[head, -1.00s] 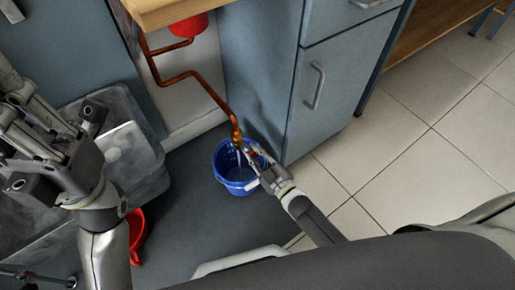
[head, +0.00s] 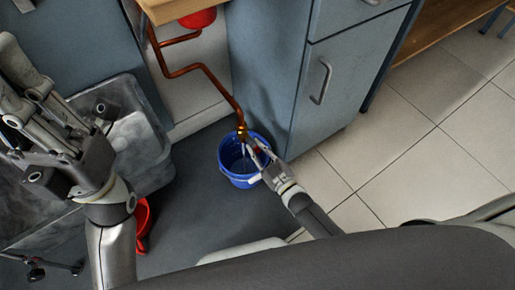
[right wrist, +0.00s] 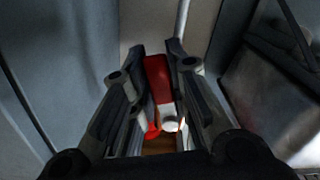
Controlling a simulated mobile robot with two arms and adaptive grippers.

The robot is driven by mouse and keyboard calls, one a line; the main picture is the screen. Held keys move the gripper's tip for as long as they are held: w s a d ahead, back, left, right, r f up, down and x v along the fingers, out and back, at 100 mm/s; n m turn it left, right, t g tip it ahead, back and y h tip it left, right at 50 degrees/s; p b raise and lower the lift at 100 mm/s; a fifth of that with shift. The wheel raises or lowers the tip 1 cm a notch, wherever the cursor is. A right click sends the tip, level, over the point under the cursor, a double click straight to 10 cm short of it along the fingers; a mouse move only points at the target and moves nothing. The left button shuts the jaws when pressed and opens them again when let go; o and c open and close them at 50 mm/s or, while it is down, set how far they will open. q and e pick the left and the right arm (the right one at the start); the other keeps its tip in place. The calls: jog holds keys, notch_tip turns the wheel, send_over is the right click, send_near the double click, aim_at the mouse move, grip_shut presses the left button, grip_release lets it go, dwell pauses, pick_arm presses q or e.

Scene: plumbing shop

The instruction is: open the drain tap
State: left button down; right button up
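The drain tap (head: 242,131) is a brass fitting at the low end of a bent copper pipe (head: 211,72). My right gripper (head: 260,160) is at the tap, beside the rim of a blue bucket (head: 239,181) on the floor. In the right wrist view, a red lever (right wrist: 158,78) lies between the close-set fingertips of the right gripper (right wrist: 160,62), and they look shut on it. Thin pale streaks show below the tap over the bucket; I cannot tell whether they are water. My left gripper (head: 45,135) is at the left, away from the tap, its fingertips unclear.
A blue-grey cabinet (head: 345,100) stands just right of the bucket. A grey metal tank (head: 140,125) is at the left, with a red object (head: 142,222) on the floor near it. Tiled floor (head: 420,165) at the right is clear.

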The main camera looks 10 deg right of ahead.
jog(key=o, duration=0.4)
jog(key=v, duration=0.7)
jog(key=shift+s, duration=0.25)
dwell(0.3)
